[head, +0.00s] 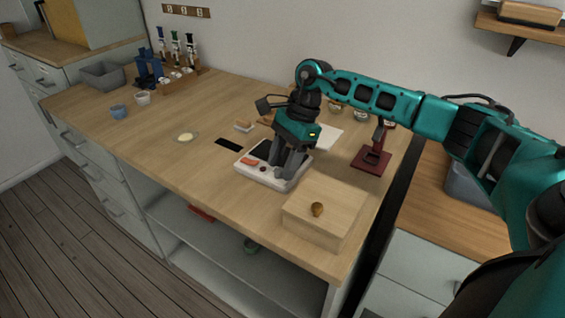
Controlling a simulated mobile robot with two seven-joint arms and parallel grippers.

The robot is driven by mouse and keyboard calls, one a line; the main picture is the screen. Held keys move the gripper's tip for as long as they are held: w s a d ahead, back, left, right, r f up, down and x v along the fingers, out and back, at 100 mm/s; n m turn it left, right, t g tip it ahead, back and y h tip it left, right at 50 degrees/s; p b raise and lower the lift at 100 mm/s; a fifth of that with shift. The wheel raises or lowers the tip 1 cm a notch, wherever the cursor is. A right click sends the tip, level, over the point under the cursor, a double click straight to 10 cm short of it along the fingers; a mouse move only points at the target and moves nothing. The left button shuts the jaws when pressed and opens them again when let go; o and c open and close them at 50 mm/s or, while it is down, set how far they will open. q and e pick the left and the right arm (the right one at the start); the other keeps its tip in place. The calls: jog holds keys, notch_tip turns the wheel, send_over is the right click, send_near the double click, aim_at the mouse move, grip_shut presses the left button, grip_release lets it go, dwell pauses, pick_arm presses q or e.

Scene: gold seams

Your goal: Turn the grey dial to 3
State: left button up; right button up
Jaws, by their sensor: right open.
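A white panel box (247,174) sits on the wooden bench, with a dark square, a red part (249,161) and a small dark round part (263,169) on its top. My right gripper (281,168) points down over the right part of this box. Its fingers are apart, one on each side of a small spot on the panel. The grey dial is not clearly visible; the fingers cover that part of the panel. I cannot tell whether the fingers touch it, and no number marks can be read. My left gripper is out of view.
A wooden block (334,204) with a small brown knob stands close in front, to the right of the box. A dark red stand (371,160) is behind it. The bench's front left is clear.

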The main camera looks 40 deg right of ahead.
jog(key=shift+a+f, duration=0.1)
jog(key=shift+f, duration=0.15)
grip_shut()
dwell(0.3)
